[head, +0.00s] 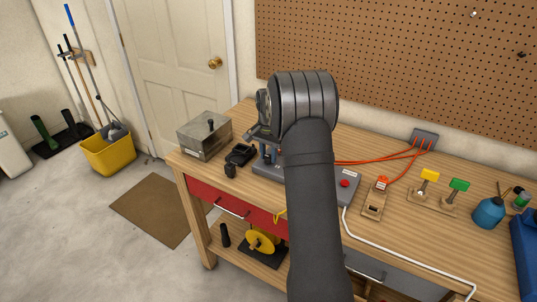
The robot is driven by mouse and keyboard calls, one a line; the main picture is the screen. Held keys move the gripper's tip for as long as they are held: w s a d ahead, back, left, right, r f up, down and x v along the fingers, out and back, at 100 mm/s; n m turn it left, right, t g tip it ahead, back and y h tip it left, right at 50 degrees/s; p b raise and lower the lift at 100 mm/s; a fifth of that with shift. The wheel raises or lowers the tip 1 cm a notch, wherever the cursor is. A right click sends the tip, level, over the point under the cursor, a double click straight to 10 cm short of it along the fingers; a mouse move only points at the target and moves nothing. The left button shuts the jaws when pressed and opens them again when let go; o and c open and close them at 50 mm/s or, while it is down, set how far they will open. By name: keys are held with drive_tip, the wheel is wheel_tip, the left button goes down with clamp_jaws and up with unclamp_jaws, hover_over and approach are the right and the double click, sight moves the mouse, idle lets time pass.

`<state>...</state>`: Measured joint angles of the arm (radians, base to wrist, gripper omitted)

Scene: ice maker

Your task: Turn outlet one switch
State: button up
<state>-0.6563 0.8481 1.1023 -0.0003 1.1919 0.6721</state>
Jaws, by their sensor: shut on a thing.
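A grey machine (268,170) with upright blue parts stands on the workbench, mostly hidden behind my arm. A red button (345,184) shows on its right end. My gripper (258,136) is at the machine's upper left, largely hidden by my wrist. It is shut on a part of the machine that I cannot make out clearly. No outlet label or switch position can be read here.
The wooden workbench (416,218) also holds a metal box (205,136), small black items (240,155), a yellow-topped block (428,176), a green-topped block (458,186) and a blue can (489,213). A pegboard (400,65) stands behind.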

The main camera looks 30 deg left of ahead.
sight(268, 157)
drive_tip(key=shift+r, duration=0.1)
drive_tip(key=o, duration=1)
wheel_tip(268, 157, up, 17)
drive_tip(key=shift+r, duration=0.2)
wheel_tip(268, 157, down, 18)
drive_tip(key=shift+r, duration=0.2)
idle(0.4)
